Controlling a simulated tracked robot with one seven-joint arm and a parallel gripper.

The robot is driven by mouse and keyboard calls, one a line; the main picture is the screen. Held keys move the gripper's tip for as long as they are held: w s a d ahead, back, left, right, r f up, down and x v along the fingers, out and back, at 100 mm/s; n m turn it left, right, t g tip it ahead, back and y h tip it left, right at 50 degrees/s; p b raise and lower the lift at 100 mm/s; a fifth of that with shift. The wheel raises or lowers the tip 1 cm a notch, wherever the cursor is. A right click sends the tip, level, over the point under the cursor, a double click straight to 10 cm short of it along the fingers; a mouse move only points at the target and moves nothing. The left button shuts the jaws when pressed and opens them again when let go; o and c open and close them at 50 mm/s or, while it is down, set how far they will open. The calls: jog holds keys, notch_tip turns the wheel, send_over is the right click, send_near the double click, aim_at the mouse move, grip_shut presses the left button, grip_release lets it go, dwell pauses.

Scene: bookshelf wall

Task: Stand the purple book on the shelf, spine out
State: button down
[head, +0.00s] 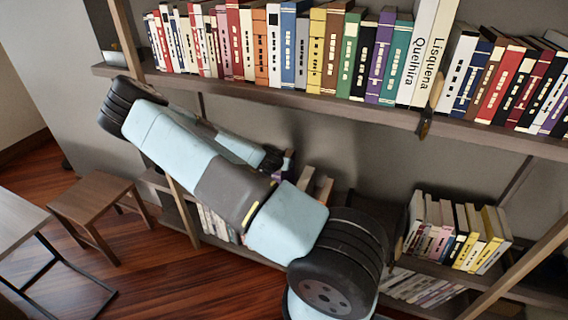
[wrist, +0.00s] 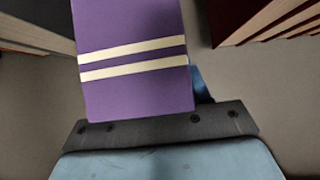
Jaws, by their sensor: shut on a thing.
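The purple book (wrist: 133,60), with two cream bands, fills the middle of the wrist view and points away from my gripper (wrist: 165,125). My gripper is shut on the book's near end; its fingertips are mostly hidden. In the head view my gripper (head: 271,158) is partly hidden behind my arm, and a small part of the purple book (head: 287,162) shows just past it, in front of the lower shelf (head: 345,206). Dark books (wrist: 38,34) stand left of the purple book and red-covered books (wrist: 262,20) stand right, with grey wall in the gap between.
A full row of books (head: 300,50) stands on the upper shelf (head: 260,95) above my arm. More books (head: 455,235) stand on the lower shelf at right. A brown stool (head: 92,200) and a table (head: 20,220) are at left on the wooden floor.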

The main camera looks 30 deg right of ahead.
jog(key=shift+f, duration=0.1)
dwell(0.3)
jog(key=shift+c, duration=2.2)
grip_release()
jog(key=shift+a+f, duration=0.1)
jog(key=v, duration=1.3)
jog(key=shift+a+r, duration=0.2)
jog(key=shift+r, duration=0.1)
jog(key=shift+s+a, duration=0.1)
jog(key=shift+s, duration=0.1)
